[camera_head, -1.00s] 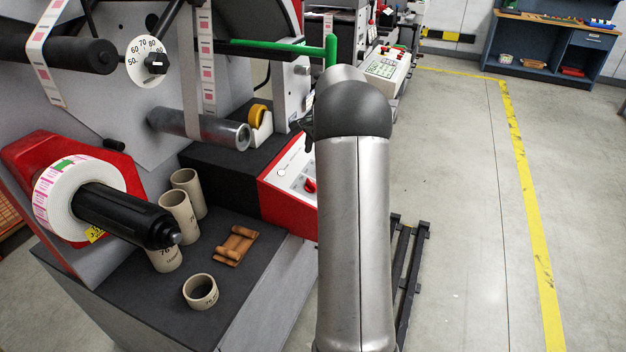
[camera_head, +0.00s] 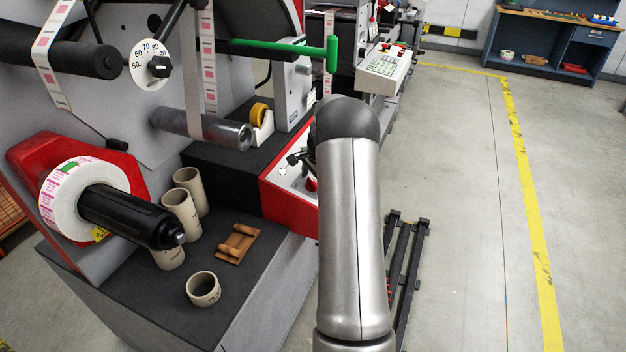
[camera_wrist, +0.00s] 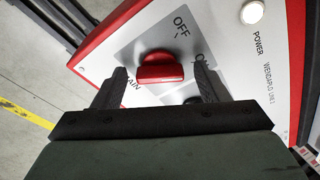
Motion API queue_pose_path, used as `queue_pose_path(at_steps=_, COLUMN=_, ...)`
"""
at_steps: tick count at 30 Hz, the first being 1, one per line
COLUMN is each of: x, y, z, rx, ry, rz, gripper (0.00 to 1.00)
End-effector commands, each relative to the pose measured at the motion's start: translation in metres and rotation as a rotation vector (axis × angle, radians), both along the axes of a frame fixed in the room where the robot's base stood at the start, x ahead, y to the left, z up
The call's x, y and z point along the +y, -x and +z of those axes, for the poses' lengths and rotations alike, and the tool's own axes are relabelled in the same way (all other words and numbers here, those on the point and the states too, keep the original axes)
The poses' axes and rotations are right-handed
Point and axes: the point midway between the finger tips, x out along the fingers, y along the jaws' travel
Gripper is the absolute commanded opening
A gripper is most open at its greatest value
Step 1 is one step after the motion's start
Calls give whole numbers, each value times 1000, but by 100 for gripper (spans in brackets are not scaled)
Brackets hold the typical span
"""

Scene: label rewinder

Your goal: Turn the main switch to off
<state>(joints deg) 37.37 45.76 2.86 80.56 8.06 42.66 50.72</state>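The main switch (camera_wrist: 160,70) is a red rotary knob on a grey plate, with OFF and a partly covered ON printed beside it. In the wrist view its handle lies crosswise, and I cannot tell for sure which mark it points to. My gripper (camera_wrist: 162,82) is open, with one finger on each side of the knob and a visible gap on both sides.
The white panel (camera_wrist: 225,50) carries a white POWER lamp (camera_wrist: 252,12). On the dark bench left of the panel stand cardboard cores (camera_head: 203,288) and a wooden piece (camera_head: 238,244). A green bar (camera_head: 290,47) juts out above. The floor at right is clear.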

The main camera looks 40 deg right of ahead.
Motion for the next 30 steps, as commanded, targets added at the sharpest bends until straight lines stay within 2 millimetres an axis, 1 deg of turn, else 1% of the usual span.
queue_pose_path(at_steps=1, x=0, y=0, z=0, rx=0, ry=0, rz=0, gripper=52)
queue_pose_path(at_steps=4, x=0, y=0, z=0, rx=0, ry=0, rz=0, gripper=25)
queue_pose_path(at_steps=11, x=0, y=0, z=0, rx=-1, ry=2, rz=8, gripper=24)
queue_pose_path(at_steps=17, x=0, y=0, z=-2, rx=-10, ry=15, rz=60, gripper=24)
queue_pose_path(at_steps=23, x=-1, y=1, z=-4, rx=-27, ry=46, rz=184, gripper=24)
queue_pose_path(at_steps=30, x=-1, y=3, z=-5, rx=-55, ry=98, rz=396, gripper=24)
